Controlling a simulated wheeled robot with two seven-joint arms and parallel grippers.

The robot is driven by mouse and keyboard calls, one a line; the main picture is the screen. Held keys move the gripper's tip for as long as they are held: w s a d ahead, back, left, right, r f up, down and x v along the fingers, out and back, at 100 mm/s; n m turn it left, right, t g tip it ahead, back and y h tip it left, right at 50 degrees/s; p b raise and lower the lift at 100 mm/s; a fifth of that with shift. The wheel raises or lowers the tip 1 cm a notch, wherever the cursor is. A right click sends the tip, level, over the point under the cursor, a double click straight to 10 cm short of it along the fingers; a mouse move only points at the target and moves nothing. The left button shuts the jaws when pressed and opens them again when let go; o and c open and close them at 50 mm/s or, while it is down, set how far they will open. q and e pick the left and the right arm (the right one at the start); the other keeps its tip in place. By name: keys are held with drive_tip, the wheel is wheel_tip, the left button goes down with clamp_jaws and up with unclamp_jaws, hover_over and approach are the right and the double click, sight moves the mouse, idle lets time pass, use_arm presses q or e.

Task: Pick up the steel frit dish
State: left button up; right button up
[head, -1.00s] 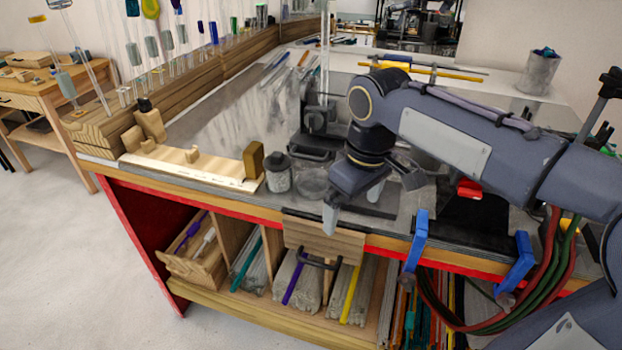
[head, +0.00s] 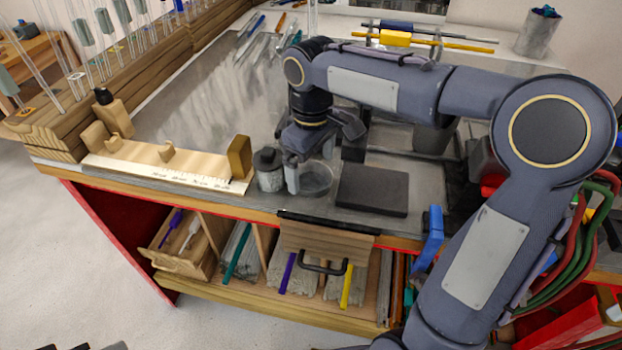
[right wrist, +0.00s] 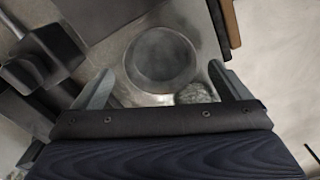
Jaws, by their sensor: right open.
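The steel frit dish (head: 316,179) is a small round grey dish on the bench top, between a lidded glass jar and a dark square pad. In the right wrist view the dish (right wrist: 161,58) lies ahead of the fingers, between their lines. My right gripper (head: 320,164) is open and points down just above the dish; one finger stands at the dish's left edge in the head view, next to the jar. In the right wrist view the gripper (right wrist: 168,88) is spread wide with nothing held. My left gripper is not in view.
The glass jar (head: 269,170) stands close to the dish's left. The dark pad (head: 372,191) lies to its right. A wooden ruled block (head: 165,166) lies further left. The bench's front edge is close to the dish.

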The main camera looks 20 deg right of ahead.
drive_tip(key=shift+f, duration=1.1)
drive_tip(key=c, duration=1.1)
drive_tip(key=shift+r, duration=0.15)
